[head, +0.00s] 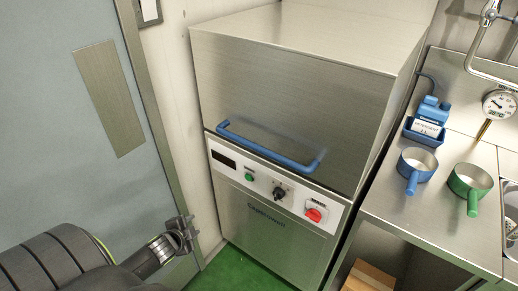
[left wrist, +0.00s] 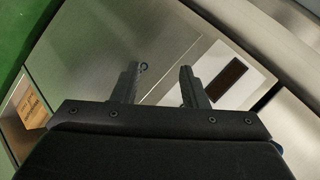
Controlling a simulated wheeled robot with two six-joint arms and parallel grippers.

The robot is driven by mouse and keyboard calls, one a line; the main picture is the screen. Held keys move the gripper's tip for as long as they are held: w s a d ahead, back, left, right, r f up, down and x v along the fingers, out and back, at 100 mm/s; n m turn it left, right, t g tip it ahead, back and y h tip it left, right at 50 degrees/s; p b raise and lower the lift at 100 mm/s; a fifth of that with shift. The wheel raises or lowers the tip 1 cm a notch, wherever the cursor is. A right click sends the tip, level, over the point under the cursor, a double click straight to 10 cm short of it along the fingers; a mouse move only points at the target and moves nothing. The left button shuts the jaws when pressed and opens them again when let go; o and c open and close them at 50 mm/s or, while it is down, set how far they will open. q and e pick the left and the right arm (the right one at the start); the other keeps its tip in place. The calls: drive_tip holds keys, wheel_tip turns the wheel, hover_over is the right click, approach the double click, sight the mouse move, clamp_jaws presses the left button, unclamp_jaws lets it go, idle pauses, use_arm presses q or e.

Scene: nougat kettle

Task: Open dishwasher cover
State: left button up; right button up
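The dishwasher (head: 270,220) is a tall stainless steel unit in the middle of the head view. Its box-shaped cover (head: 290,100) sits down on the body, with a blue bar handle (head: 265,148) along the lower front edge. My left gripper (head: 188,232) is in front of the dishwasher's left side, lower than the handle and apart from it. In the left wrist view its two fingers (left wrist: 158,82) are spread with nothing between them, facing the steel front panel. My right gripper is in neither view.
A control panel (head: 235,166) with a green button and red switch lies below the handle. A grey door (head: 70,120) stands at left. A steel counter (head: 385,205) at right holds a blue pot (head: 416,166), green pot (head: 468,184) and blue detergent dispenser (head: 427,122). A cardboard box (head: 368,278) sits underneath.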

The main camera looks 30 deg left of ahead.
use_arm(q)
drive_tip(key=w+d+r+m+t+h, duration=0.1)
drive_tip(key=w+d+r+m+t, duration=0.15)
drive_tip(key=r, duration=0.55)
drive_tip(key=w+d+r+m+t, duration=0.1)
drive_tip(key=w+d+r+m, duration=0.15)
drive_tip(key=r, duration=0.55)
drive_tip(key=m+t+h, duration=0.2)
drive_tip(key=m+h, duration=0.1)
drive_tip(key=m, duration=0.2)
approach(257, 150)
drive_tip(key=x, duration=1.1)
drive_tip(key=shift+f, duration=0.1)
clamp_jaws()
